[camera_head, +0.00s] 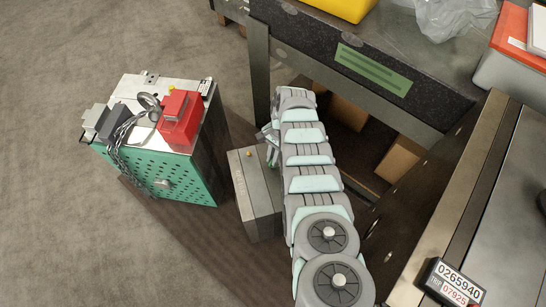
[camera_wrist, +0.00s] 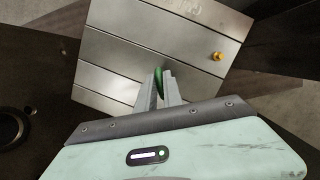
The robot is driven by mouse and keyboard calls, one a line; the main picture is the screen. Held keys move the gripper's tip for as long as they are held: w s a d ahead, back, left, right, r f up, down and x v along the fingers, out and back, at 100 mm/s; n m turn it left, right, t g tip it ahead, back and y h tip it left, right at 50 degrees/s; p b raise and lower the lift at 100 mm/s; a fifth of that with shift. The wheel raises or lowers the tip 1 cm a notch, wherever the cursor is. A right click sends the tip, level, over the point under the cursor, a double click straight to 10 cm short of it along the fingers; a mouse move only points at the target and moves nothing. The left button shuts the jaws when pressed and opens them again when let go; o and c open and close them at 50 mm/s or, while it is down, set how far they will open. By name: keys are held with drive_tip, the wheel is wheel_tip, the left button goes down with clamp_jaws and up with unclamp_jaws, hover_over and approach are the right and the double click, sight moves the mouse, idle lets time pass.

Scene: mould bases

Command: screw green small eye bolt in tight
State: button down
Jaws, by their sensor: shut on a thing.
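The green small eye bolt (camera_wrist: 159,82) shows between the fingers of my gripper (camera_wrist: 160,88) in the wrist view. The fingers are shut on it, and only a thin green part is visible. It is over the front part of the grey metal mould base (camera_wrist: 150,50), near its edge. The fingers and my gripper body hide its lower end, so I cannot tell how deep it sits. In the head view my arm comes down beside the grey mould base (camera_head: 252,200), and my gripper (camera_head: 268,135) is mostly hidden there.
A yellow eye bolt (camera_wrist: 217,56) stands on the mould base to the right. A green perforated cart (camera_head: 175,180) with a red box (camera_head: 180,118) and a chain (camera_head: 122,145) is at the left. A dark bench (camera_head: 440,100) stands close behind my arm.

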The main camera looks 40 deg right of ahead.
drive_tip(key=shift+f, duration=0.15)
drive_tip(key=shift+f+b, duration=0.65)
drive_tip(key=shift+b, duration=0.1)
drive_tip(key=shift+a+r+m+p, duration=0.1)
drive_tip(key=shift+r+m+p, duration=0.25)
drive_tip(key=shift+m+p, duration=0.7)
drive_tip(key=shift+m+t+p, duration=0.3)
drive_tip(key=shift+m+p, duration=0.15)
drive_tip(key=shift+p, duration=0.05)
drive_tip(key=shift+f+m+t+p, duration=0.2)
drive_tip(key=shift+m+t+p, duration=0.15)
drive_tip(key=shift+m, duration=0.85)
drive_tip(key=m, duration=0.3)
drive_tip(key=shift+w+f+m+t+h, duration=0.1)
drive_tip(key=shift+f+m+t+h, duration=0.05)
drive_tip(key=shift+m+t+h, duration=0.2)
